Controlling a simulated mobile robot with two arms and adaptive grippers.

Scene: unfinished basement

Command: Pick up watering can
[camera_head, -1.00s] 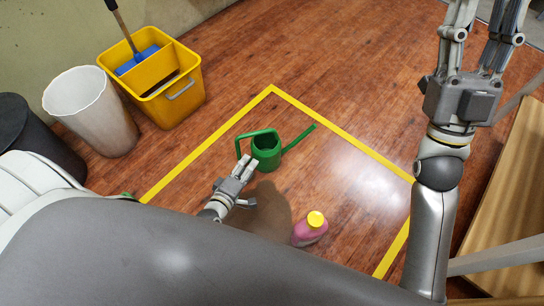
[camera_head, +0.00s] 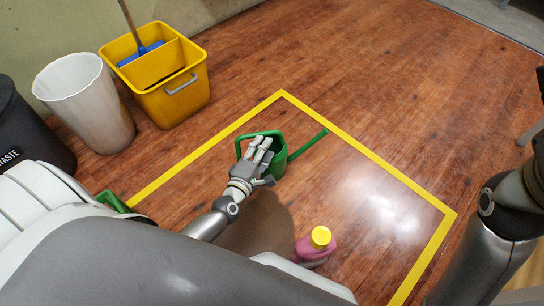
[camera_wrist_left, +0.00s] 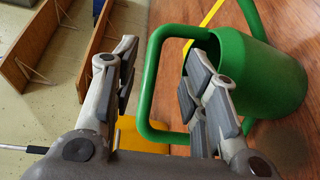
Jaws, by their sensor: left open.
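The green watering can (camera_head: 279,158) stands on the wooden floor inside a yellow taped outline, its long spout (camera_head: 308,145) toward the upper right. My left gripper (camera_head: 264,146) is at the can's handle side and hides part of the can. In the left wrist view my left gripper (camera_wrist_left: 160,62) is open. The can's green handle (camera_wrist_left: 150,85) shows in the gap between the fingers, and the can body (camera_wrist_left: 262,78) is to the right. I cannot tell whether a finger touches it. My right arm is at the right edge; its gripper is out of frame.
A pink bottle with a yellow cap (camera_head: 320,237) stands near the can. A yellow mop bucket (camera_head: 175,100), a white bin (camera_head: 90,105) and a dark waste bin (camera_head: 25,135) stand at left. The floor beyond the yellow tape (camera_head: 370,155) is clear.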

